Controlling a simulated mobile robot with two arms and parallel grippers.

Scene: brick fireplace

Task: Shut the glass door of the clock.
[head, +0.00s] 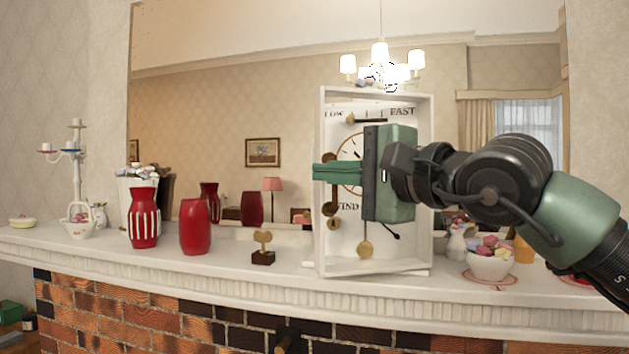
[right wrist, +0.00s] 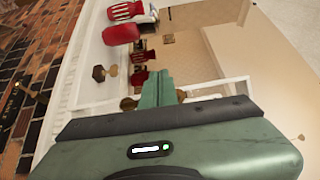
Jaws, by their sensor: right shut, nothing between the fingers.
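The clock (head: 345,238) is a tall white open-fronted case on the mantel, with a dial, lettering, brass weights and a pendulum (head: 365,247) inside. A white upright frame strip (head: 321,235) stands at its left front; I cannot tell whether it is the door's edge or the case, and clear glass does not show. My right gripper (head: 317,172) is in front of the clock, pointing left, and hides much of the dial. Its green fingers are shut and empty, their tips crossing the left strip; contact is unclear. They also show in the right wrist view (right wrist: 157,90). My left gripper is not in view.
On the mantel (head: 220,262), left of the clock, stand a heart-shaped ornament (head: 263,245), a red vase (head: 195,225) and a striped vase (head: 143,218). A bowl of colourful pieces (head: 490,265) stands to the right. A large mirror (head: 220,120) is behind.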

